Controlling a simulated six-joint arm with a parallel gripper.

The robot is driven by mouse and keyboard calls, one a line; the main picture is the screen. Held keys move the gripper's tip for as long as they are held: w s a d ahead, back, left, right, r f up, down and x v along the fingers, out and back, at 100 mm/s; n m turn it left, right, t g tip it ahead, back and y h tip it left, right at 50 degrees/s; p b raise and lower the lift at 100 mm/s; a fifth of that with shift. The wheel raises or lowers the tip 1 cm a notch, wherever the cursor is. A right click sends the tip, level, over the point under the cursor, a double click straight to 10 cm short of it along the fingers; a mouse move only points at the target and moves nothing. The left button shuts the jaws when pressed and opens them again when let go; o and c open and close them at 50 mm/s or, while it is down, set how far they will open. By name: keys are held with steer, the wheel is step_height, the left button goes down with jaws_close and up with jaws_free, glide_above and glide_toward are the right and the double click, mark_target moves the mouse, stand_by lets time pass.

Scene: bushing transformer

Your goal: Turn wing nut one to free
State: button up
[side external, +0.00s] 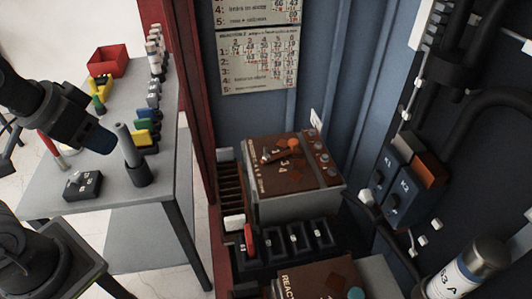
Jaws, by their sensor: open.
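The brown-topped transformer box (280,177) stands inside the blue-grey cabinet, with number markings on its top. A small pale fitting (266,156) and an orange round piece (293,143) sit on that top. Several grey round fittings line its right edge. They are too small for me to tell which is wing nut one or whether it is loose. My arm (62,112) reaches in at the left above the grey table, well away from the box. I cannot make out my gripper's fingers in this view.
The grey table (60,190) holds a red bin (108,60), a row of coloured pieces and a grey cylinder in a black holder (137,174). A dark red cabinet post (192,130) stands between table and box. Black cables and relays (398,190) crowd the right.

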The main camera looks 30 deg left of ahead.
steer(key=o, duration=0.5)
steer(key=w+r, duration=0.1)
steer(key=w, duration=0.1)
steer(key=w+d+r+m, duration=0.1)
steer(key=w, duration=0.2)
steer(key=w+r+m+g, duration=0.1)
steer(key=w, duration=0.1)
steer(key=shift+w+d+r, duration=0.15)
steer(key=shift+w, duration=0.15)
steer(key=m+g, duration=0.5)
steer(key=m, duration=0.2)
glide_above(266, 152)
step_height(266, 152, down, 14)
step_height(266, 152, down, 13)
steer(key=shift+f, duration=0.1)
steer(key=c, duration=1)
